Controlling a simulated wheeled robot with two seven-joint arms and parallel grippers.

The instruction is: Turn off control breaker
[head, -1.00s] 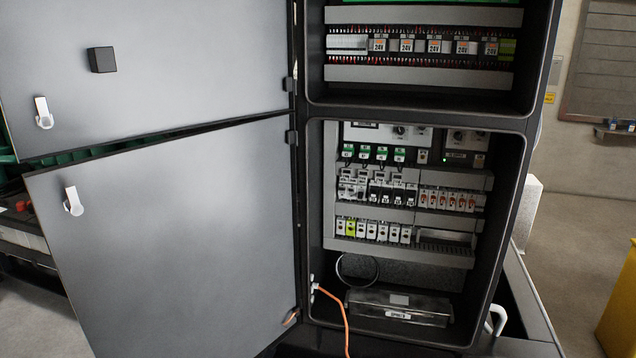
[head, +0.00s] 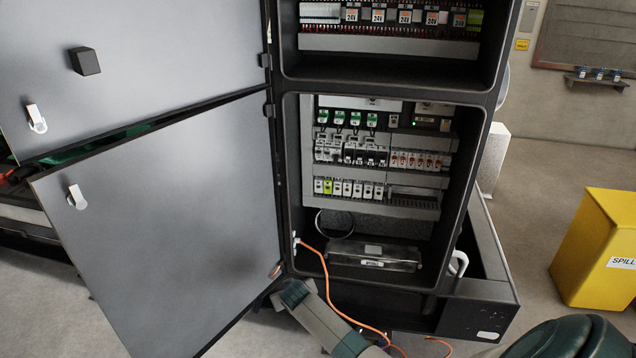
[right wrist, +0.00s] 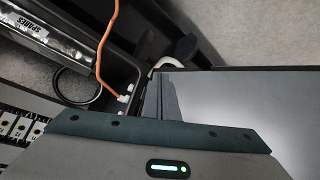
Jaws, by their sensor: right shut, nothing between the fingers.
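The open cabinet's lower bay holds a row of white and black breakers (head: 350,153), a group with red-orange marks (head: 415,161) and a lower row of white modules with one yellow-green (head: 347,188). I cannot tell which is the control breaker. Some white modules (right wrist: 20,125) show at the left edge of the right wrist view. In that view my right gripper (right wrist: 163,98) shows as narrow grey fingers, shut and empty, in front of the cabinet edge and apart from the breakers. My left gripper is not in view.
The lower door (head: 165,225) and upper door (head: 130,65) stand open at left. An orange cable (head: 325,285) hangs from the lower bay. A SPARES box (head: 373,257) lies on the bay floor. A yellow spill bin (head: 590,250) stands at right, with clear floor between.

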